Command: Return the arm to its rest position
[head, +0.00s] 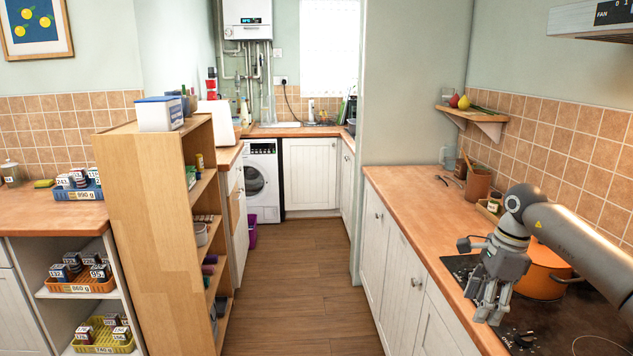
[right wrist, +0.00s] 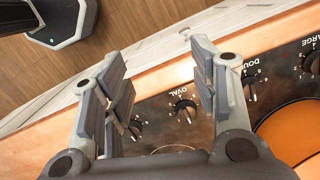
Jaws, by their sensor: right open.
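My right arm comes in from the right edge of the head view, above the hob. My right gripper (head: 489,318) points down over the front of the black hob (head: 565,325), in front of an orange pot (head: 541,271). In the right wrist view the two fingers of the gripper (right wrist: 160,95) stand wide apart with nothing between them. Hob knobs (right wrist: 184,111) and the worktop's front edge show beyond and below them. My left gripper is not in view.
A wooden worktop (head: 411,202) runs along the right, with a brown utensil pot (head: 478,186) at the wall. A wall shelf (head: 474,116) and a cooker hood (head: 598,20) are above. A tall wooden shelf unit (head: 150,230) stands left. The floor (head: 297,280) between is clear.

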